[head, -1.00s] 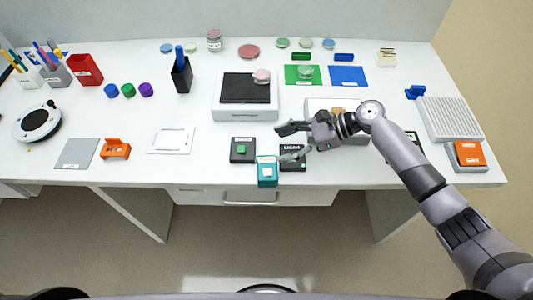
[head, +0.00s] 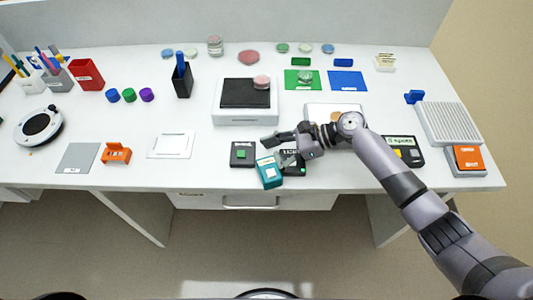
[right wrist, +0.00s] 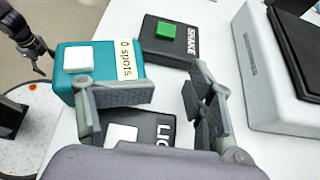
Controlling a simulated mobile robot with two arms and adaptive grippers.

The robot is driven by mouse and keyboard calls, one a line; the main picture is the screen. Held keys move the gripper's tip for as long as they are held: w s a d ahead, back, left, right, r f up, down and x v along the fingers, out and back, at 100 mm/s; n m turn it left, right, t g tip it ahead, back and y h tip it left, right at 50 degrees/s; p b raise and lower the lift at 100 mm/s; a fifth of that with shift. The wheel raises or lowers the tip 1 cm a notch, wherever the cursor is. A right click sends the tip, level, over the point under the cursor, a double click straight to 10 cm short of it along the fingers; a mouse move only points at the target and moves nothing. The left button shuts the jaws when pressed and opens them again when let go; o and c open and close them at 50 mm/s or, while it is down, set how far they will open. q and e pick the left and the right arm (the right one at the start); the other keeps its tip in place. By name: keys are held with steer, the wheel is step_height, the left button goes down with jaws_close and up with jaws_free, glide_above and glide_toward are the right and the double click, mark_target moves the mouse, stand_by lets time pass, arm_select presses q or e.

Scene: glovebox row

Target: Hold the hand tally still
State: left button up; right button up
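The hand tally is a teal box with a white button, at the front edge of the table in the head view (head: 269,173). It sits slightly turned. In the right wrist view the tally (right wrist: 62,72) is at upper left, labelled "0 spots". My right gripper (head: 274,152) is just behind it, over the black LIGHT box (head: 294,167). In the right wrist view the fingers (right wrist: 168,96) stand apart with nothing between them; one finger overlaps the tally's near edge, and I cannot tell if they touch. My left gripper (right wrist: 40,58) shows small and dark beyond the tally, its opening unclear.
A black SHAKE box (head: 243,154) with a green button is left of the tally. A white scale (head: 246,115) stands behind. A dark panel (head: 404,150) with a green readout is to the right. The table's front edge is close to the tally.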

steer(key=shift+f, duration=0.1)
steer(key=c, duration=0.6)
steer(key=shift+a+f, duration=0.1)
steer(key=c, duration=0.3)
steer(key=o, duration=0.5)
steer(key=shift+c, duration=0.2)
steer(key=o, duration=0.4)
steer(key=shift+s, duration=0.25)
steer(key=o, duration=0.6)
steer(key=shift+w, duration=0.25)
steer(key=shift+c, duration=0.2)
steer(key=shift+r, duration=0.2)
